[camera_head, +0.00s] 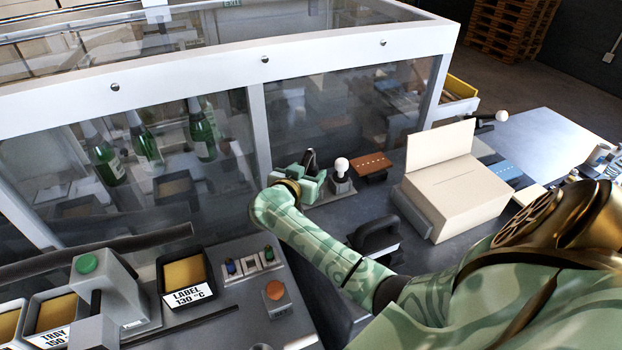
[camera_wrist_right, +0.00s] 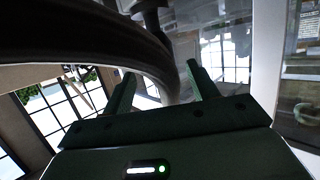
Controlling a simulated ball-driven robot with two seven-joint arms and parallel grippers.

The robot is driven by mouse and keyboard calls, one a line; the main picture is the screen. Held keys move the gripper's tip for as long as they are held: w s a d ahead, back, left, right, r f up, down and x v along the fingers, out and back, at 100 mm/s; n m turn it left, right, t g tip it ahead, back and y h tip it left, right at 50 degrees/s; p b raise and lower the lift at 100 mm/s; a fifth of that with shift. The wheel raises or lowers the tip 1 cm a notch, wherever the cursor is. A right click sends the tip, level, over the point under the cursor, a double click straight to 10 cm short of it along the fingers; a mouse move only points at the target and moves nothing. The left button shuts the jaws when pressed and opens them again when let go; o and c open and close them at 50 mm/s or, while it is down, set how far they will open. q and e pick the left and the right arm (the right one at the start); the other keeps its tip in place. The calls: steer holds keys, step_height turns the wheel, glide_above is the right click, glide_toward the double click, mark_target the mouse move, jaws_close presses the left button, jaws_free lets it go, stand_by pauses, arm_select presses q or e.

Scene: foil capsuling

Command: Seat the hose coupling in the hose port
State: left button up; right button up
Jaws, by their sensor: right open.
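My right gripper (camera_head: 311,172) is at the end of the green patterned arm, close to the glass front of the machine. Its jaws are open. In the right wrist view the two fingers (camera_wrist_right: 160,70) stand apart, and a thick dark curved hose (camera_wrist_right: 112,42) passes across the picture at the fingers. I cannot tell whether it touches them. A small dark piece (camera_head: 309,158) shows at the gripper in the head view; I cannot tell whether it is the hose coupling. I cannot make out the hose port. My left gripper is not in view.
A white ball knob (camera_head: 342,164) on a grey base stands just right of my right gripper. Green bottles (camera_head: 146,148) stand behind the glass.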

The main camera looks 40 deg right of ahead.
mark_target(308, 171)
steer(key=x, duration=0.4)
steer(key=shift+w+f, duration=0.2)
steer(key=shift+f, duration=0.15)
steer(key=shift+s, duration=0.1)
steer(key=c, duration=1.1)
steer(key=shift+r, duration=0.1)
steer(key=shift+c, duration=0.2)
